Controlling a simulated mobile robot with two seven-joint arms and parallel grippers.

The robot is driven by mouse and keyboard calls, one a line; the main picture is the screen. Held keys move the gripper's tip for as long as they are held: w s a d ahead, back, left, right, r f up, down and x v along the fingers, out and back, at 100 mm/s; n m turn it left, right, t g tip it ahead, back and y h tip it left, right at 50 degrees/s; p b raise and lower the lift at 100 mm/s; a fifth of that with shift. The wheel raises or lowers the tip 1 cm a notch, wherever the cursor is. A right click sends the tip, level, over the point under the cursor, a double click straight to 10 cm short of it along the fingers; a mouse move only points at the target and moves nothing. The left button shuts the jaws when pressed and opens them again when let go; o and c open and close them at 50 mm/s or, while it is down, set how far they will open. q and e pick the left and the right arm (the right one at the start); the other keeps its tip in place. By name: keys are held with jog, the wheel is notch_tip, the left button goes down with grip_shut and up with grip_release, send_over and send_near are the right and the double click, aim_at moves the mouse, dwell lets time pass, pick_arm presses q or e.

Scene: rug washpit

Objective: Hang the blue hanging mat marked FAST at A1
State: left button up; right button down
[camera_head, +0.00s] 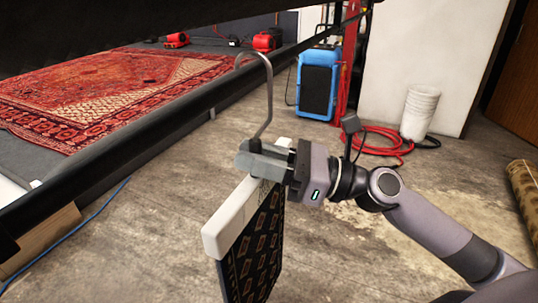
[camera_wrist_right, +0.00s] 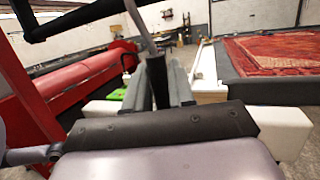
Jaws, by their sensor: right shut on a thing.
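The hanging mat (camera_head: 258,250) is dark blue with rows of small orange-brown motifs. It hangs from a white bar (camera_head: 232,232) with a grey metal hook (camera_head: 269,90) rising above it. My right gripper (camera_head: 262,160) is shut on the hanger at the base of the hook, just above the white bar. In the right wrist view the fingers (camera_wrist_right: 160,92) close around the hook's stem, and the bar's white ends (camera_wrist_right: 283,128) show on both sides. The mat's lower part is cut off by the frame. I cannot read a FAST mark or an A1 label. My left gripper is out of view.
A dark rail (camera_head: 150,28) crosses the top, close to the hook. A red patterned rug (camera_head: 110,95) lies in the black-edged washpit at left. A blue machine (camera_head: 318,85), red hose (camera_head: 385,145) and white buckets (camera_head: 420,112) stand behind. Concrete floor is open around the mat.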

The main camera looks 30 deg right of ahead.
jog(key=shift+w+a+p, duration=0.7)
jog(key=shift+w+a, duration=0.2)
jog(key=shift+w, duration=0.25)
jog(key=shift+w+a+p, duration=0.7)
jog(key=shift+w+a, duration=0.2)
jog(key=shift+w, duration=0.25)
jog(key=shift+s+d, duration=0.1)
jog(key=shift+s, duration=0.05)
jog(key=shift+f, duration=0.1)
jog(key=shift+f+b, duration=1.45)
jog(key=shift+f, duration=0.5)
